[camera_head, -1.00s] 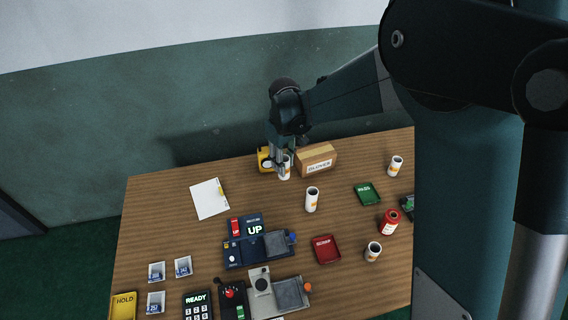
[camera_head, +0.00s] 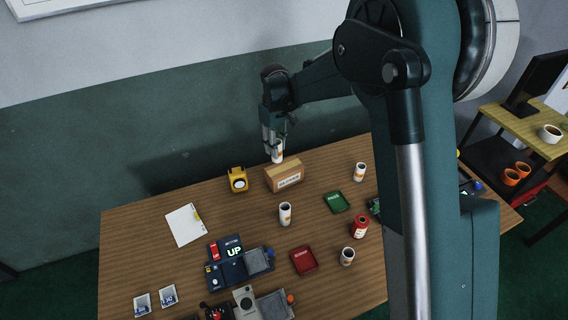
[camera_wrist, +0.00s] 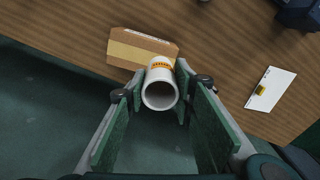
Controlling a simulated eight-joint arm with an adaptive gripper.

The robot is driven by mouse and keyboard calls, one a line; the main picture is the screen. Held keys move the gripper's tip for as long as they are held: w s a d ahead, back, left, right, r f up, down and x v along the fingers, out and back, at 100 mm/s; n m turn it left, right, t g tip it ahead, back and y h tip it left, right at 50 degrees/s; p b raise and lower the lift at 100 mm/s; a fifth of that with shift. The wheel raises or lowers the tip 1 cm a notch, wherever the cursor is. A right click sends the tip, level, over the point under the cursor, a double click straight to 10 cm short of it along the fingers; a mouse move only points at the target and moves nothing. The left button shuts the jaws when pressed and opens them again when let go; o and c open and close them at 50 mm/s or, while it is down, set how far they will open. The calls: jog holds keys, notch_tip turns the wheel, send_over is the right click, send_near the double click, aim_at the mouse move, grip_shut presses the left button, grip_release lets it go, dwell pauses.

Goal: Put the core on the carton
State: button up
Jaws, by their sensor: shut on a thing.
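My gripper (camera_head: 273,146) is shut on a white core (camera_head: 277,156) with an orange label. In the head view the core hangs upright just above and behind the left part of the carton (camera_head: 285,178), a brown box with a white label on its front. In the wrist view the core (camera_wrist: 160,92) sits between my two fingers (camera_wrist: 160,88), its open end toward the camera. The carton (camera_wrist: 128,50) lies beyond it there, partly hidden by the core. I cannot tell whether the core touches the carton.
A yellow device (camera_head: 237,180) stands left of the carton. Other cores stand on the table, one in front of the carton (camera_head: 285,214) and one to its right (camera_head: 359,172). A green tray (camera_head: 336,202), a red tray (camera_head: 303,261) and a red can (camera_head: 360,227) lie nearer.

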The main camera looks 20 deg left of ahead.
notch_tip(320, 180, up, 2)
jog(key=p, duration=0.1)
send_over(284, 167)
jog(key=shift+f, duration=0.1)
notch_tip(284, 167, down, 6)
dwell(0.7)
jog(key=shift+f, duration=1.9)
jog(key=shift+f, duration=0.2)
jog(key=o, duration=0.9)
